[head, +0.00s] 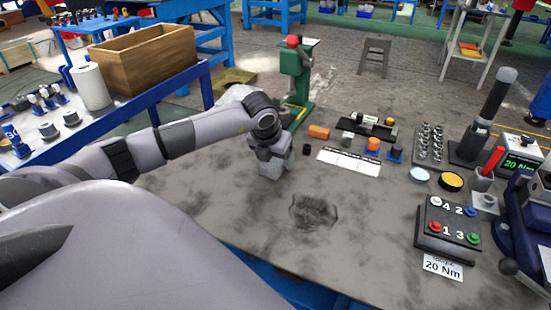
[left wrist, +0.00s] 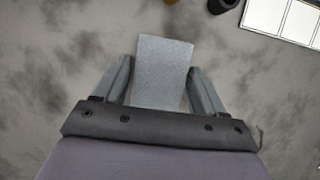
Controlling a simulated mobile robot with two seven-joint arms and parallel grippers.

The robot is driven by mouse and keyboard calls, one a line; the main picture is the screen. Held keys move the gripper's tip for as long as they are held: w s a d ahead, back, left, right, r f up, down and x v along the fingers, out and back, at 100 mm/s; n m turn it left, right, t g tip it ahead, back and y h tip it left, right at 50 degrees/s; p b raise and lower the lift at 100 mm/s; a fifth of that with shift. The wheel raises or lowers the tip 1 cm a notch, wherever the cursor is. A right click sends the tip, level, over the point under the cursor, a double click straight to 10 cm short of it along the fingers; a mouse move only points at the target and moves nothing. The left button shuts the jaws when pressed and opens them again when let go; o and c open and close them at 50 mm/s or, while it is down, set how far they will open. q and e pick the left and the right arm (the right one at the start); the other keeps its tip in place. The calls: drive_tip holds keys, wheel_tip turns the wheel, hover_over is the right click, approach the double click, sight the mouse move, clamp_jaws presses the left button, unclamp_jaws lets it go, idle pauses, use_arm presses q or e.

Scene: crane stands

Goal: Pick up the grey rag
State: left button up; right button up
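The grey rag (left wrist: 163,72) shows in the left wrist view as a light grey, folded rectangle, turned slightly against the fingers. It lies between the two fingers of my left gripper (left wrist: 161,84). Its near end is hidden by the gripper body. The fingers are spread, one on each side of it, with a narrow gap at the left finger; contact at the right finger is unclear. In the head view my left gripper (head: 271,172) points down, low over the grey tabletop (head: 215,205), and mostly hides the rag. My right gripper is not in view.
A dark rough patch (head: 313,212) lies on the tabletop right of my gripper. A button box (head: 447,226) stands at right. The front left of the top is clear.

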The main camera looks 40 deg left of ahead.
sight(275, 159)
use_arm(q)
drive_tip(key=c, duration=0.6)
drive_tip(key=shift+o, duration=0.2)
drive_tip(key=shift+r, duration=0.2)
wheel_tip(275, 159, up, 20)
drive_tip(key=p, duration=0.2)
